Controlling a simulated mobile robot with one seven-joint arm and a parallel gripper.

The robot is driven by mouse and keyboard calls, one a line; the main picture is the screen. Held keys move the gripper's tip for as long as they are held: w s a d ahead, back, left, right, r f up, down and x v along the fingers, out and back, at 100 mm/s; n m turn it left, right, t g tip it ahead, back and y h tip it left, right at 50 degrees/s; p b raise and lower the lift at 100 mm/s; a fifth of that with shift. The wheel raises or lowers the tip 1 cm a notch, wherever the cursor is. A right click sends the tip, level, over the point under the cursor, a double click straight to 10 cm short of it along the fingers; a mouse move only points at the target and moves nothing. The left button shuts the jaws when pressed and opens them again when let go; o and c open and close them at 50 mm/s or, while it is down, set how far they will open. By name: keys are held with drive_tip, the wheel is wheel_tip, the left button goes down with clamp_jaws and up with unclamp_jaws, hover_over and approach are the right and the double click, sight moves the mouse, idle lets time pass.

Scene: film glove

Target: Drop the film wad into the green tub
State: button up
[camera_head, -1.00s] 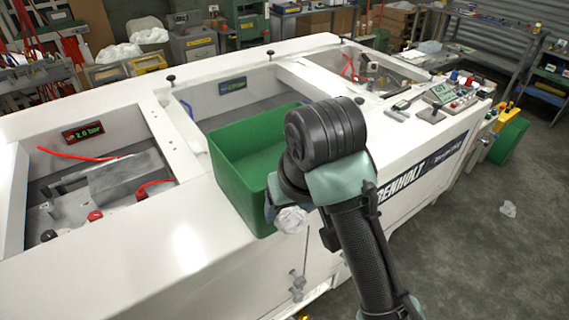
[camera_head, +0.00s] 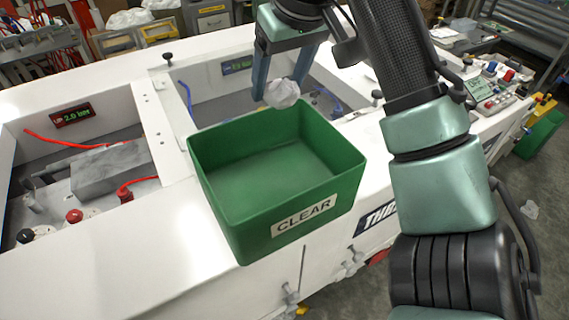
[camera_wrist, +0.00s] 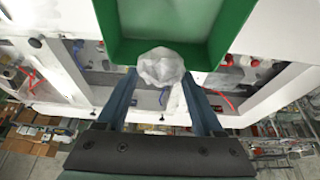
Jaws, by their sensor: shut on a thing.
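The film wad (camera_head: 282,93) is a crumpled, whitish, translucent ball. My gripper (camera_head: 272,92) is shut on it, and the wad sits between the two blue-grey fingertips. The wrist view also shows the wad (camera_wrist: 161,67) between the fingertips, overlapping the near edge of the tub in that picture. The green tub (camera_head: 285,235) is an open rectangular box with a "CLEAR" label on its front wall, and its visible floor is empty. In the head view the wad appears just beyond the tub's far rim, held above the machine. Its exact height over the rim is hard to tell.
The tub stands on the white machine top (camera_head: 120,255). Recessed bays lie to the left and behind, one with a grey block (camera_head: 110,168) and red hoses. A control panel (camera_head: 490,95) is at the right.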

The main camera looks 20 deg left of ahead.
drive_tip(key=shift+s+f+b, duration=0.2)
drive_tip(key=shift+f+b, duration=0.1)
drive_tip(key=shift+f, duration=0.15)
wheel_tip(320, 180, down, 5)
drive_tip(key=b, duration=0.4)
drive_tip(key=shift+w+b, duration=0.1)
drive_tip(key=shift+b, duration=0.2)
drive_tip(key=shift+w, duration=0.15)
drive_tip(key=o, duration=1.3)
drive_tip(key=b+v, duration=0.1)
drive_tip(key=v, duration=1.2)
drive_tip(key=shift+b, duration=0.3)
